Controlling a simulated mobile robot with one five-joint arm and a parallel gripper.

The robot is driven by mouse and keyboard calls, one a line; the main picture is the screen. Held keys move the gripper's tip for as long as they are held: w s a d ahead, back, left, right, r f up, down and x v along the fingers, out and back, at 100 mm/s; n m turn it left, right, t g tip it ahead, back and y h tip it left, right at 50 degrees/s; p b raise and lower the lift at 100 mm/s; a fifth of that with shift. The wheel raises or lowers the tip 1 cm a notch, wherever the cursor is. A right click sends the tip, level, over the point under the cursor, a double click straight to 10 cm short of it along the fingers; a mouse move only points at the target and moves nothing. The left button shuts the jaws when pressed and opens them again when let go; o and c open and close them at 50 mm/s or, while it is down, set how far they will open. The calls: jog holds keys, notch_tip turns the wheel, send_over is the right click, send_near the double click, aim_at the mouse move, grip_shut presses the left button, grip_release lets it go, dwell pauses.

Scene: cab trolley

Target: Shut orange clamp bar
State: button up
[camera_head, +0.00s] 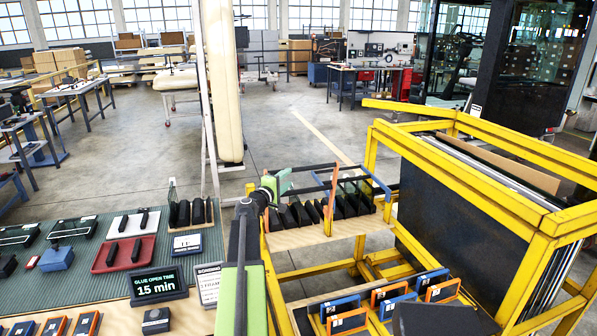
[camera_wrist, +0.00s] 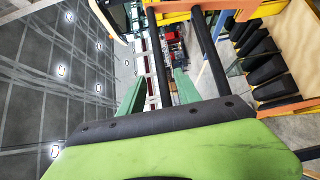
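The orange clamp bar (camera_head: 332,200) shows as a slim orange upright piece among black pads on the yellow trolley. Thin dark rods run from it toward my gripper. My gripper (camera_head: 278,184) is at the left end of this pad row, above the trolley's wooden ledge. In the wrist view, the green fingers of my gripper (camera_wrist: 157,90) stand apart. One dark rod (camera_wrist: 153,50) runs through the gap between them in the picture, and another (camera_wrist: 211,60) passes right of them. I cannot tell whether a finger touches a rod.
A blue clamp bar (camera_head: 376,181) stands right of the orange one. A yellow frame (camera_head: 530,240) with upright panels rises at the right. Orange and blue framed pieces (camera_head: 388,292) stand below. A bench with a green mat (camera_head: 90,277) is at the left. The floor behind is open.

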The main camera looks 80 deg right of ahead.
aim_at(296, 171)
jog(key=x, duration=0.9)
jog(key=shift+s+d, duration=0.1)
jog(key=shift+d, duration=0.15)
grip_shut()
dwell(0.9)
